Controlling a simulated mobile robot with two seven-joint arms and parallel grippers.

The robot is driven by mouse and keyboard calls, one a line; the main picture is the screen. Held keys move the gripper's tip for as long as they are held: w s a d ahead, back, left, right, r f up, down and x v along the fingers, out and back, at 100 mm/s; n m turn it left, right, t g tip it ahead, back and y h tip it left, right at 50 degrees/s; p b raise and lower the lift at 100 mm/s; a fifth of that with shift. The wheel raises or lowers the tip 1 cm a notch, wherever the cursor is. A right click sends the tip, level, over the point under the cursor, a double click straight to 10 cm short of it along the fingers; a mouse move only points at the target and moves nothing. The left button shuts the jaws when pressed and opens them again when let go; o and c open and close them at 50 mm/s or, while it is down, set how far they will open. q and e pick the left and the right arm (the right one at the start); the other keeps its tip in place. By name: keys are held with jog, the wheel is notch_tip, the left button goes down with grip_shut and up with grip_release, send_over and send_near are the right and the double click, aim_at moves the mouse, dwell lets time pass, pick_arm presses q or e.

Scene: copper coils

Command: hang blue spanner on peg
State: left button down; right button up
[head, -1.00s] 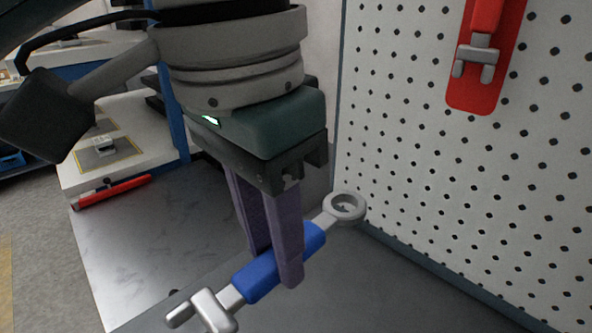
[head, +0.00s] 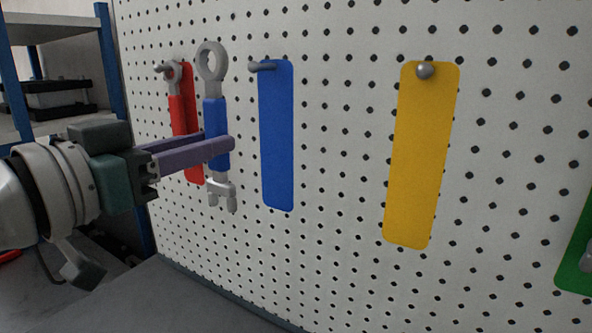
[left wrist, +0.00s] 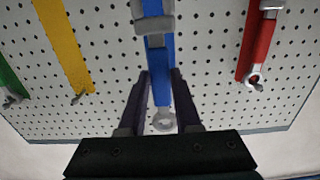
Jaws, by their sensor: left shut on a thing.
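My left gripper (head: 217,141) is shut on the blue handle of the blue spanner (head: 215,115). The spanner is upright, ring end up and open jaw down, in front of the pegboard. A blue panel (head: 277,150) with a metal peg (head: 262,66) at its top is just right of the spanner. The ring is left of the peg, at about its height, and apart from it. In the left wrist view the spanner (left wrist: 158,60) lies between the purple fingers, ring toward the bottom; the peg cannot be made out there. My right gripper is not in view.
A red panel (head: 190,120) with a hanging spanner is behind and left of the held spanner. A yellow panel (head: 420,160) with a bare peg (head: 425,71) is further right. A green panel (head: 576,250) is at the right edge. A shelf (head: 60,27) stands at the left.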

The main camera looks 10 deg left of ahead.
pick_arm(q)
jog(key=shift+b+x, duration=0.65)
jog(key=shift+x, duration=0.15)
jog(key=b+x, duration=0.1)
jog(key=x, duration=0.1)
jog(key=b+x, duration=0.2)
jog(key=x, duration=0.1)
jog(key=b+x, duration=0.2)
jog(key=shift+w+d+f, duration=0.2)
jog(key=shift+w+f, duration=0.1)
jog(key=shift+w, duration=0.05)
jog(key=shift+w+f, duration=0.1)
jog(key=shift+w, duration=0.05)
jog(key=shift+f, duration=0.1)
dwell(0.3)
jog(key=c, duration=0.5)
grip_release()
